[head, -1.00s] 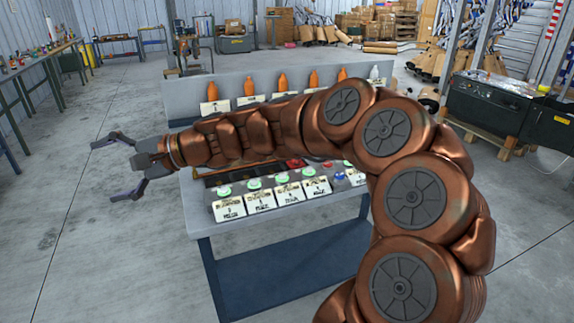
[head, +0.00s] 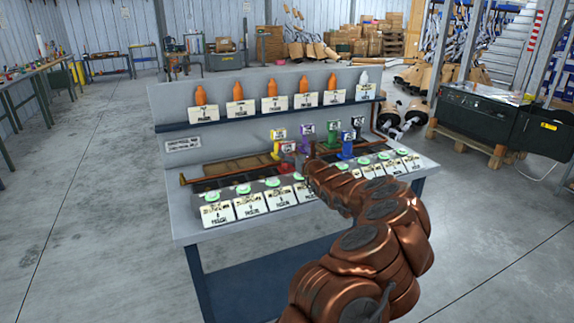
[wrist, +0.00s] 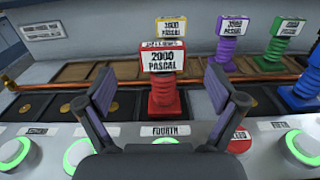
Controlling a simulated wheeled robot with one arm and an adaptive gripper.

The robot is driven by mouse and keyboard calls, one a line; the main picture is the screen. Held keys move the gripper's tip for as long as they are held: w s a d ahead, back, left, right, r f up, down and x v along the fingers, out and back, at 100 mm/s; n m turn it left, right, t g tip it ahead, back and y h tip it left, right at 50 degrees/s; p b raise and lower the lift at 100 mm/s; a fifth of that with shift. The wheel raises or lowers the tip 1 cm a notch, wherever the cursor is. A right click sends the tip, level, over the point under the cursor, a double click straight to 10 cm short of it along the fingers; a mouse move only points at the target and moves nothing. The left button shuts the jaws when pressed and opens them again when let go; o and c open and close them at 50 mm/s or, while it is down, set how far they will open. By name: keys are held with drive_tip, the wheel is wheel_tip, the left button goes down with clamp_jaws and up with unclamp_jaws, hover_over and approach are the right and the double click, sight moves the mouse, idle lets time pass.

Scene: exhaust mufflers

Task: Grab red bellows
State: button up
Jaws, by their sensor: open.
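The red bellows (wrist: 165,103) stands upright in the dark slotted row in the wrist view, with a white label block reading "2000 PASCAL" on top. My gripper (wrist: 160,88) is open, with one dark finger on each side of the red bellows in the picture. Gaps show between the fingers and the bellows, and I cannot tell whether the tips reach as far as it. In the head view the red bellows (head: 288,147) shows small on the bench, just beyond the end of my arm, where the gripper is mostly hidden.
Yellow (wrist: 172,27), purple (wrist: 231,43), green (wrist: 284,42) and blue (wrist: 306,88) bellows stand behind and to the right. A copper rail (wrist: 50,87) runs behind the red one. Green-lit buttons (wrist: 78,155) and a red button (wrist: 238,140) line the front.

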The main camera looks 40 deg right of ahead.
sight(288, 144)
drive_tip(key=shift+p+x, duration=0.35)
drive_tip(key=shift+x, duration=0.7)
drive_tip(key=shift+p+x, duration=0.45)
drive_tip(key=shift+x, duration=0.7)
drive_tip(key=shift+w+d, duration=0.4)
drive_tip(key=shift+w, duration=0.05)
drive_tip(key=shift+p+x, duration=0.4)
drive_tip(key=shift+x, duration=0.45)
drive_tip(key=shift+r, duration=0.1)
clamp_jaws()
